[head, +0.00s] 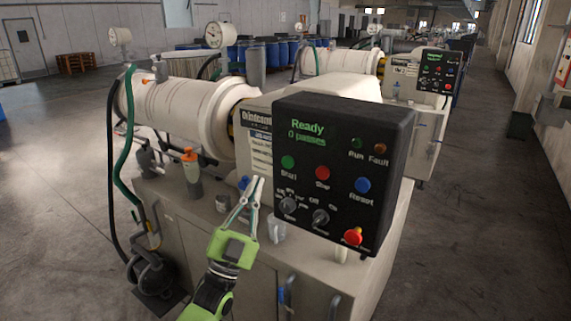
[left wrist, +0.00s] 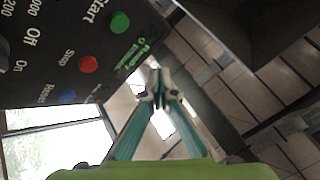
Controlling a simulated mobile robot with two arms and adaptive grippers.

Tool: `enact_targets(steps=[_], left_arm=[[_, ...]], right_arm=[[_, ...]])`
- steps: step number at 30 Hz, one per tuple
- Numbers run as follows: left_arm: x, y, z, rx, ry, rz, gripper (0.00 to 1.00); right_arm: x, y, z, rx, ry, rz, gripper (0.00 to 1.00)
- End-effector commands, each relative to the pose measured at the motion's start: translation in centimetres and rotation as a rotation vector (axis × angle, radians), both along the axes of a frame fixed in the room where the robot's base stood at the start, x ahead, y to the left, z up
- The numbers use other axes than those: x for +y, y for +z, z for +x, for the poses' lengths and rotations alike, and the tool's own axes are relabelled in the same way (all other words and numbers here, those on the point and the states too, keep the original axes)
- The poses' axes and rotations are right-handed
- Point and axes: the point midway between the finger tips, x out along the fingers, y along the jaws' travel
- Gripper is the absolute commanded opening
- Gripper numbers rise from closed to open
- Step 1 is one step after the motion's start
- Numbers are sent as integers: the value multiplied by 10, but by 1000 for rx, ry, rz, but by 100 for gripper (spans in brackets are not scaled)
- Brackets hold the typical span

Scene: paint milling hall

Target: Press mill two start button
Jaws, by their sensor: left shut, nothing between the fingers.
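The near mill's black control panel (head: 345,165) faces me with its display lit "Ready". Its green Start button (head: 288,162) is at the left, beside the red Stop button (head: 322,172) and blue Reset button (head: 362,185). My left gripper (head: 259,181) is shut and empty, its tips just left of and below the Start button in the head view. In the left wrist view the shut fingertips (left wrist: 157,76) are off the panel's edge, apart from the green Start button (left wrist: 120,21). No mill number is readable. My right gripper is not in view.
Two dark knobs (head: 320,217) and a red emergency knob (head: 353,237) sit low on the panel. An orange-capped bottle (head: 191,170) stands on the mill's bench. A second mill with a similar panel (head: 437,71) stands behind. Floor at the right is clear.

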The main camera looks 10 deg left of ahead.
Motion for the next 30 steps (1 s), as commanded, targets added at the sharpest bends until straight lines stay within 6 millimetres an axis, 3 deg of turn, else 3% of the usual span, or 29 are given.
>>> enact_targets(steps=[18,30], left_arm=[[-25,-4,69,-2,1,-1,0],[-30,0,82,1,-1,0,0]], right_arm=[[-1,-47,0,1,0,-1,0],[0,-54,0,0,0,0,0]])
